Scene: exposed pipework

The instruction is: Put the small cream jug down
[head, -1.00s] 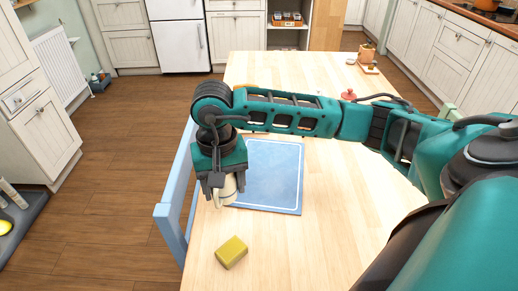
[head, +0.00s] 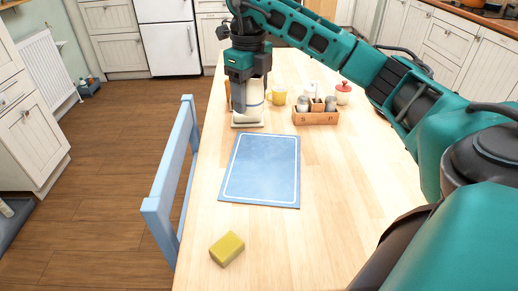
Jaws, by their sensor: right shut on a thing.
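My right gripper (head: 248,84) points down over the far left part of the wooden table. It is shut on the small cream jug, which is mostly hidden by the fingers. Pale cream surfaces show between and below the fingers, and I cannot clearly tell the jug from the pale thing with a flat base (head: 247,124) just under it. I cannot tell whether the jug touches anything below. My left gripper is not in view.
A blue mat (head: 262,170) lies bare on the table (head: 340,190), with a yellow sponge (head: 227,248) nearer. Right of the gripper stand a yellow mug (head: 279,96), a wooden caddy (head: 315,118) with shakers and a red-lidded pot (head: 343,94). A blue chair (head: 172,175) stands at the left edge.

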